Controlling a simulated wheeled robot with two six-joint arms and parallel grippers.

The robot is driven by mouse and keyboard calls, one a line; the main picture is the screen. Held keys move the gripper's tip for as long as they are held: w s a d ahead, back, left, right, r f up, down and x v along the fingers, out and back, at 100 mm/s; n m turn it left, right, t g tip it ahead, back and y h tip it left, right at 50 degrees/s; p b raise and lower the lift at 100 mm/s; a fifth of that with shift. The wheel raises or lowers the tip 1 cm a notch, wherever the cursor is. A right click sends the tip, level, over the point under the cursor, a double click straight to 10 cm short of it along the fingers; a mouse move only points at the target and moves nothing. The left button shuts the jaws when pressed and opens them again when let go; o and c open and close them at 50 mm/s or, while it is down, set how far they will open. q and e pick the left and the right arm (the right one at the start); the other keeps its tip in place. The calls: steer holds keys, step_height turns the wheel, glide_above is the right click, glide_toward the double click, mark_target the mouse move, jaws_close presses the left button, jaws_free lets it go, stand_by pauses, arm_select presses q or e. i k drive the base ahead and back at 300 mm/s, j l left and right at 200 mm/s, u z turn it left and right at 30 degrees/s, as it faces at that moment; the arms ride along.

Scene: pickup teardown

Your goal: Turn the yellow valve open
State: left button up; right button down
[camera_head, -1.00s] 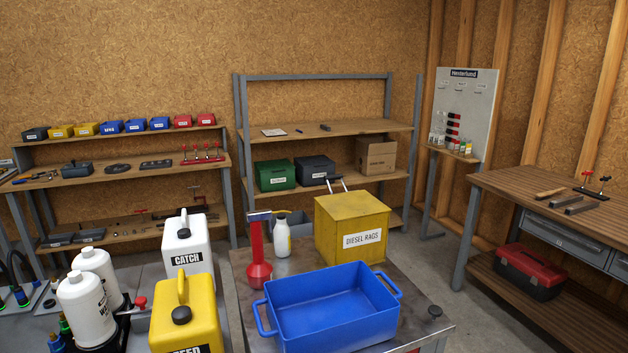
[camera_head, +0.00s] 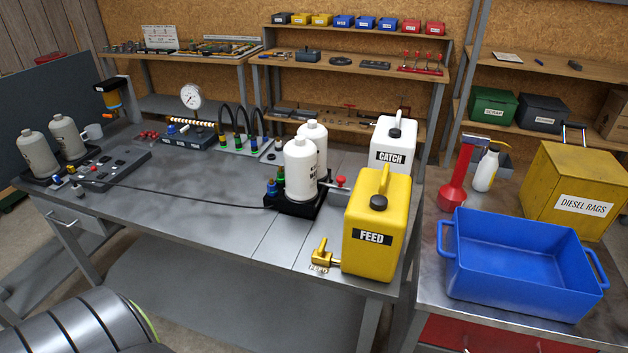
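A yellow valve (camera_head: 322,254) sits at the lower left of the yellow FEED can (camera_head: 377,225), near the front right edge of the grey workbench (camera_head: 190,225). Its handle angle is too small to read for certain. A red-handled fitting (camera_head: 341,182) shows behind the FEED can, beside the white bottles. The white CATCH can (camera_head: 393,145) stands behind the FEED can. Neither of my grippers shows in this view.
A blue tub (camera_head: 520,265), a yellow DIESEL RAGS box (camera_head: 580,190) and a red funnel (camera_head: 455,190) stand on the cart at right. White bottles (camera_head: 301,170) stand left of the FEED can. A black hose (camera_head: 180,200) crosses the bench. The bench's front middle is clear.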

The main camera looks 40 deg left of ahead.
mark_target(321, 253)
steer(key=u, duration=1.1)
